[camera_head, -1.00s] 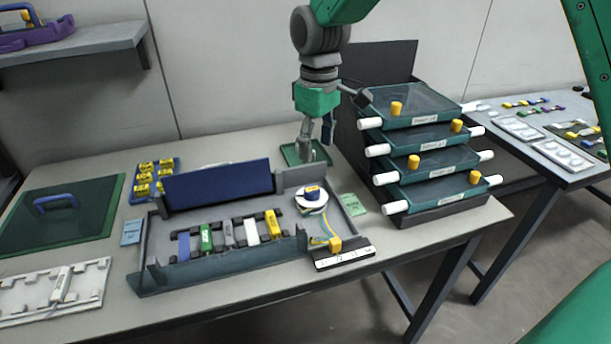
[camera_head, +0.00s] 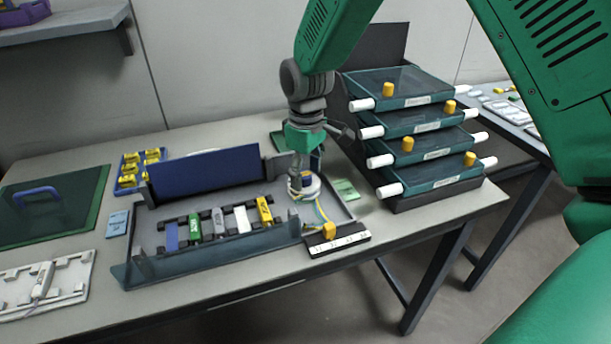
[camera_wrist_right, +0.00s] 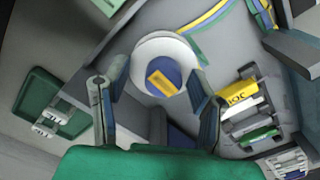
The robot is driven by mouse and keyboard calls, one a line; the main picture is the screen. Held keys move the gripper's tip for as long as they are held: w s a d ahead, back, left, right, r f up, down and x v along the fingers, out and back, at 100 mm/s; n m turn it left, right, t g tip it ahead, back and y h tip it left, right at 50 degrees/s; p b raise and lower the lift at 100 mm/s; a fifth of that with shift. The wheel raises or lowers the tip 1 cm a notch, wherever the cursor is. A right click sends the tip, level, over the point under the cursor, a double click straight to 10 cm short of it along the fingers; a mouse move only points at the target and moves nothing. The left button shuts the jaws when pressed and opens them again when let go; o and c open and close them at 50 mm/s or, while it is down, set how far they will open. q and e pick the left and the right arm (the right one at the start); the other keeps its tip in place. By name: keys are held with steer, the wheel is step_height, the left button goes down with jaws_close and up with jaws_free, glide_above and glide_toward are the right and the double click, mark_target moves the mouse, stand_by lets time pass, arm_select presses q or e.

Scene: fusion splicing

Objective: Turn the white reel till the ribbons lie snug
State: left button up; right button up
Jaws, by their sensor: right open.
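The white reel (camera_head: 312,191) sits at the right end of the grey splice tray (camera_head: 152,262). In the right wrist view the reel (camera_wrist_right: 153,44) shows a blue hub with a yellow block (camera_wrist_right: 161,82) on top. Blue and yellow ribbons (camera_head: 322,211) run from the reel toward a yellow block (camera_head: 329,230) at the tray's front right. My right gripper (camera_head: 306,176) is over the reel, pointing down. It is open, with its fingers on either side of the hub; I cannot tell whether they touch it. My left gripper is not in view.
A stack of green drawers (camera_head: 428,150) with white handles stands close on the right of my right arm. A blue upright panel (camera_head: 205,173) rises along the tray's back. Several coloured modules (camera_head: 218,221) fill the tray's middle. A labelled strip (camera_head: 338,244) lies at its front right.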

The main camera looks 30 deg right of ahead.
steer(key=shift+a, duration=0.35)
steer(key=shift+c, duration=0.8)
steer(key=shift+d+f, duration=0.1)
steer(key=c, duration=1)
steer(key=shift+d, duration=0.1)
steer(key=m+p, duration=0.1)
steer(key=p, duration=0.1)
steer(key=m+p, duration=0.1)
steer(key=p, duration=0.2)
steer(key=shift+s+r+m, duration=0.1)
steer(key=shift+r+m, duration=0.15)
steer(key=shift+m, duration=0.05)
steer(key=shift+f+m+p, duration=0.25)
steer(key=shift+m+p, duration=0.3)
steer(key=shift+m, duration=0.05)
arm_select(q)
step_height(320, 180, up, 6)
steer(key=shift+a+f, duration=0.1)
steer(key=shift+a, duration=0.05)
